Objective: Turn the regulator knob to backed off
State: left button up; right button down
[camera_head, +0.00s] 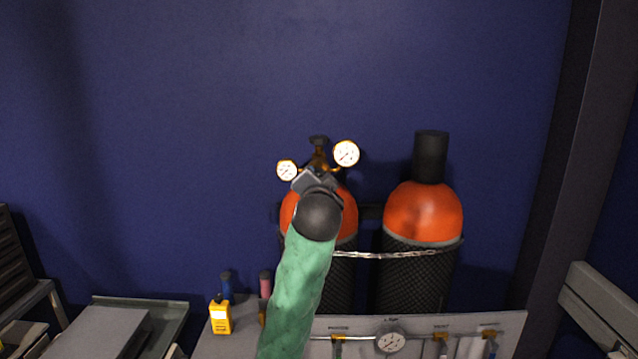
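The brass regulator (318,160) sits atop the left orange-shouldered cylinder (290,215), with a small white gauge (287,170) on its left and a larger one (346,153) on its right. A dark knob-like part (318,140) shows at its top; I cannot tell if this is the regulator knob or the cylinder valve. My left gripper (314,181), on the green-sleeved arm, is right in front of the regulator's lower part and hides it. Its fingertips are hidden, so I cannot see whether it grips or touches anything. My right gripper is not in view.
A second cylinder (423,213) with a black cap stands to the right; a chain (400,255) crosses the cylinders. In front is a grey panel (500,325) with a gauge (390,342). A yellow meter (220,317) stands left. The blue wall behind is bare.

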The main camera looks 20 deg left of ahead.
pick_arm(q)
jog(key=shift+f, duration=0.15)
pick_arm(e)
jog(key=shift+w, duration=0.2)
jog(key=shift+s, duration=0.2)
pick_arm(q)
jog(key=o, duration=1)
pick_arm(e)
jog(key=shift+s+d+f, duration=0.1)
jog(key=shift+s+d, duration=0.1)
pick_arm(q)
jog(key=shift+s, duration=0.15)
jog(key=b+v, duration=0.3)
jog(key=v, duration=0.4)
jog(key=shift+s, duration=0.25)
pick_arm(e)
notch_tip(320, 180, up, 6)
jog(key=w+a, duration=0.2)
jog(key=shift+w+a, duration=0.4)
